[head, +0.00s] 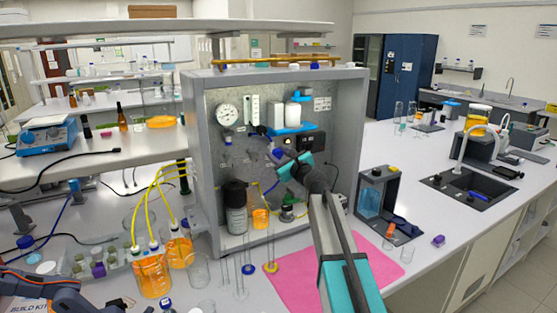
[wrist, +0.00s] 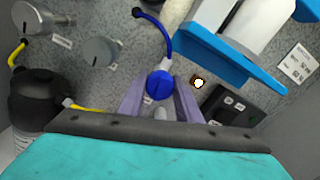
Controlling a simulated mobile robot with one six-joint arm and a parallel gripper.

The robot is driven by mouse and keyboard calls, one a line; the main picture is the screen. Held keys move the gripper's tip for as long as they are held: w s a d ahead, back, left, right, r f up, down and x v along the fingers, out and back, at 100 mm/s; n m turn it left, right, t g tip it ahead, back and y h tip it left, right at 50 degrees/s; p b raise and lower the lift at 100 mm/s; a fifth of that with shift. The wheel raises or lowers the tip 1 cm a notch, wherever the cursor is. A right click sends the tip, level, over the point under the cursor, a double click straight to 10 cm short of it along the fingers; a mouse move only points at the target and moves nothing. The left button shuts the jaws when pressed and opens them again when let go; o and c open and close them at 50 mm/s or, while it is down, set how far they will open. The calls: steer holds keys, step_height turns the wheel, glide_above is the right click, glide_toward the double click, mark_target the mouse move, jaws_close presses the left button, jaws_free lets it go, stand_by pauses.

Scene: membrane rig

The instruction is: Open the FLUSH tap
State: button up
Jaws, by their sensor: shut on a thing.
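A round blue tap knob (wrist: 158,84) sits on the grey speckled panel (wrist: 100,80), with a blue tube (wrist: 166,38) curving up from it. My gripper (wrist: 160,97) reaches the panel, its two purple-grey fingers on either side of the knob and shut on it. No label on this tap is readable, so I cannot tell by name that it is FLUSH. In the head view my gripper (head: 278,154) is at the panel inside the grey rig cabinet (head: 192,130), and my arm hides part of the panel there.
In the wrist view, two grey knobs (wrist: 103,50) are at upper left, and a black bottle (wrist: 38,98) is at left. A blue shelf (wrist: 225,50) with white cylinders and a dark box (wrist: 235,103) are close at right. A pink mat (head: 390,262) lies in front.

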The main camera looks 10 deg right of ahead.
steer(key=n+b, duration=0.4)
steer(key=shift+f+b, duration=0.2)
steer(key=shift+b, duration=0.1)
steer(key=n+b, duration=0.4)
steer(key=shift+b, duration=0.4)
steer(key=n+b, duration=0.4)
steer(key=b, duration=0.1)
steer(key=n+b, duration=0.1)
steer(key=n, duration=0.1)
steer(key=n+b, duration=0.1)
steer(key=b, duration=0.1)
steer(key=shift+r+n+b, duration=0.2)
steer(key=shift+n+b, duration=0.1)
steer(key=shift+n, duration=0.1)
steer(key=o, duration=1.1)
steer(key=shift+s, duration=0.1)
steer(key=shift+b+v, duration=0.55)
steer(key=shift+v, duration=6.3)
